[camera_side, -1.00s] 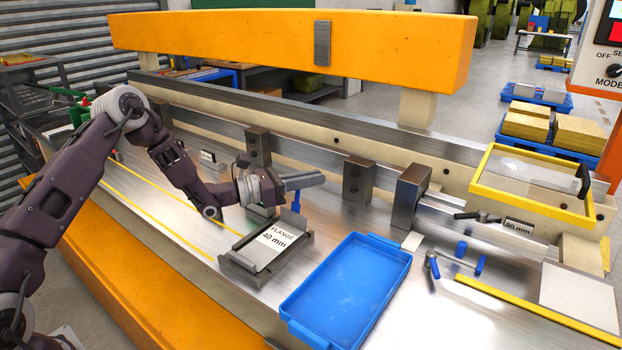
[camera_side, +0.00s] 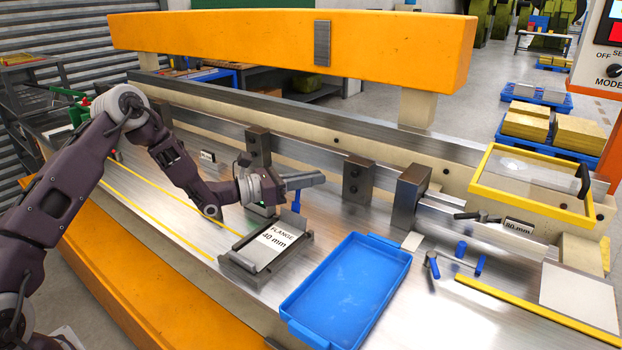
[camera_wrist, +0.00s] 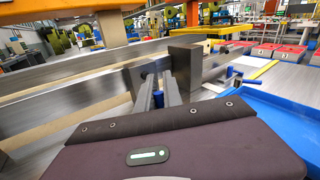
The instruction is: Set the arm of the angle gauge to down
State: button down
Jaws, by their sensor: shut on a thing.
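My gripper (camera_side: 312,180) reaches in from the left, low over the steel bed, and its fingers are shut. In the wrist view the two fingers (camera_wrist: 160,98) lie close together with a little blue between them. A blue piece (camera_side: 296,203), seemingly the arm of the angle gauge, points down just below the fingers in the side view. Its upper part is hidden by the fingers. The body of the gauge is hidden behind my gripper, so its scale cannot be read.
A grey holder with a "FLANGE 40 mm" card (camera_side: 272,246) stands just in front of my gripper. A blue tray (camera_side: 350,285) lies to its right. Dark steel blocks (camera_side: 357,180) stand behind along the rail. Blue-handled parts (camera_side: 432,265) lie further right.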

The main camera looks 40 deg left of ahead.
jog(key=w+f+n+g+y, duration=0.1)
jog(key=w+f+g, duration=0.1)
jog(key=w+f+n+g+y, duration=0.1)
jog(key=w+f+n+g, duration=0.1)
jog(key=w+f+g, duration=0.1)
jog(key=shift+w, duration=0.2)
jog(key=shift+w+f+g, duration=0.3)
jog(key=shift+f+g, duration=0.4)
jog(key=shift+g, duration=0.1)
jog(key=shift+w+f+n+g+y, duration=0.15)
jog(key=shift+f+n+g, duration=0.2)
jog(key=shift+f, duration=0.2)
jog(key=shift+w+f+n+g+y, duration=0.15)
jog(key=shift+f+n+g, duration=0.1)
jog(key=shift+f+g, duration=0.25)
jog(key=shift+f, duration=0.1)
jog(key=c, duration=1.5)
grip_release()
jog(key=shift+a, duration=0.1)
